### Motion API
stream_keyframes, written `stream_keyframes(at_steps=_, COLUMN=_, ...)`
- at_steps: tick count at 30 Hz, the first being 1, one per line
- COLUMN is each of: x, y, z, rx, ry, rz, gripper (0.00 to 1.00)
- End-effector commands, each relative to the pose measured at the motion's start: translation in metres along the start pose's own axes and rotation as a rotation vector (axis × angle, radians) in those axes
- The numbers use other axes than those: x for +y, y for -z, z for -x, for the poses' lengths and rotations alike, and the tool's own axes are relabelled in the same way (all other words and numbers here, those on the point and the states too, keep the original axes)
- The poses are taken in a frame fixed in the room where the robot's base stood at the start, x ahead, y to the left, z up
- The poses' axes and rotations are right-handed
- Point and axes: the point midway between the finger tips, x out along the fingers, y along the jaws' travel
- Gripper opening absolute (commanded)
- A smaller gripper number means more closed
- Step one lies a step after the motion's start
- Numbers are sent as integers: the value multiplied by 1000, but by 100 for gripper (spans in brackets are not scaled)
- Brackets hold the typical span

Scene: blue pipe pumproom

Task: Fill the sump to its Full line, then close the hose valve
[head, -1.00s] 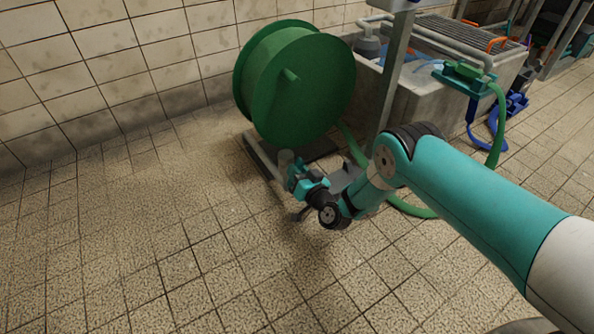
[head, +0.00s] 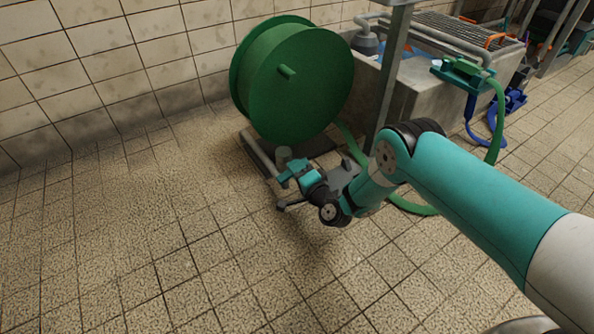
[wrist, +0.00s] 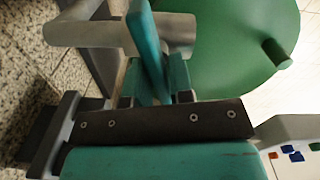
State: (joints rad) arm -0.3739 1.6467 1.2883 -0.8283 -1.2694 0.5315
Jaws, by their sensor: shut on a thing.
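My gripper (head: 292,171) is low at the foot of the green hose reel. In the wrist view my gripper (wrist: 155,82) is shut on a flat teal lever, the hose valve handle (wrist: 146,35). The lever stands up between the fingers and crosses in front of a grey pipe (wrist: 95,31). The sump (head: 425,98) is a concrete tank behind a grey post, with blue water (head: 420,68) partly in view. I cannot make out its Full line. A green hose (head: 494,130) hangs from a teal-green clamp (head: 462,73) on the sump's edge.
The green hose reel (head: 300,85) stands on a grey frame by the tiled wall, close behind my gripper. A grey post (head: 389,75) rises between reel and sump. A blue pump-like thing (head: 512,102) lies at the right. The tiled floor at the left and front is clear.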

Motion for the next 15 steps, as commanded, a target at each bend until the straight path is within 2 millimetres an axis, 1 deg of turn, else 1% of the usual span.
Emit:
stream_keyframes(at_steps=6, x=2, y=1, z=-1, rx=2, ry=2, rz=-140, gripper=0)
stream_keyframes(at_steps=15, x=3, y=1, z=-1, rx=2, ry=2, rz=-246, gripper=0)
